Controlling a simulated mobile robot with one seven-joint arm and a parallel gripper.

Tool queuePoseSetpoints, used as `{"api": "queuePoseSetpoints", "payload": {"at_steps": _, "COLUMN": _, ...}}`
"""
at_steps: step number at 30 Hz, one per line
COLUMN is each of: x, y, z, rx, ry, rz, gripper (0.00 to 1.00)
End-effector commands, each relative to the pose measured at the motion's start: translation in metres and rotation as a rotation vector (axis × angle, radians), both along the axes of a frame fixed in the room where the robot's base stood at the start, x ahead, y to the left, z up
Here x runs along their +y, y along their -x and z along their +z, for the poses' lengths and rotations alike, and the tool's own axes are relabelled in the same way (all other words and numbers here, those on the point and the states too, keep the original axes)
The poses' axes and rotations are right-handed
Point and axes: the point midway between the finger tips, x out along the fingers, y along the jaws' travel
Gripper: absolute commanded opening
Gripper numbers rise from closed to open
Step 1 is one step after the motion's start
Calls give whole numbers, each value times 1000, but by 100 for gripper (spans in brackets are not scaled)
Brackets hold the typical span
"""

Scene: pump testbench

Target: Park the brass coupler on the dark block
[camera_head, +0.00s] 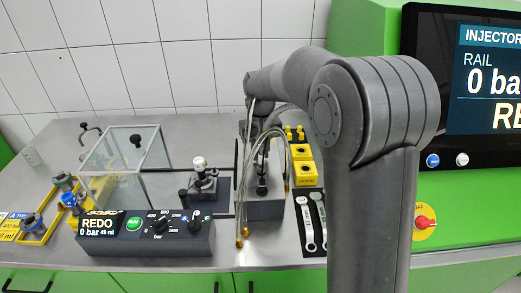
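Thin hoses hang in loops near the middle of the bench, with brass ends low at the front: a brass coupler (240,243) and another brass end just above it. A further brass end (286,187) hangs right of the dark block. The dark grey block (267,211) stands on the bench with a black upright fitting on top. My arm reaches away over the bench, and my gripper (263,150) is above the block, small and dark among the hoses. Its fingers are not clear, and I cannot tell whether it holds a hose or coupler.
A clear box (118,160) and a control panel (145,240) stand left of the block. Yellow boxes (303,174) and two wrenches (306,224) lie right of it. A yellow tray (40,222) is at far left. My arm hides the right side of the bench.

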Motion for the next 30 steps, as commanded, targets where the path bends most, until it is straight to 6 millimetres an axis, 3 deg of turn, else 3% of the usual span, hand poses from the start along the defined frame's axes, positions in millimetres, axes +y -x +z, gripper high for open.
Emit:
{"api": "queuePoseSetpoints", "payload": {"at_steps": 5, "x": 0, "y": 0, "z": -1, "rx": 1, "ry": 0, "rz": 0, "gripper": 0}}
{"api": "queuePoseSetpoints", "payload": {"at_steps": 6, "x": 0, "y": 0, "z": -1, "rx": 1, "ry": 0, "rz": 0, "gripper": 23}}
{"api": "queuePoseSetpoints", "payload": {"at_steps": 15, "x": 0, "y": 0, "z": 0, "rx": 1, "ry": 0, "rz": 0, "gripper": 46}}
{"api": "queuePoseSetpoints", "payload": {"at_steps": 23, "x": 0, "y": 0, "z": 2, "rx": 0, "ry": 0, "rz": 0, "gripper": 46}}
{"api": "queuePoseSetpoints", "payload": {"at_steps": 30, "x": 0, "y": 0, "z": 20, "rx": 0, "ry": 0, "rz": 0, "gripper": 46}}
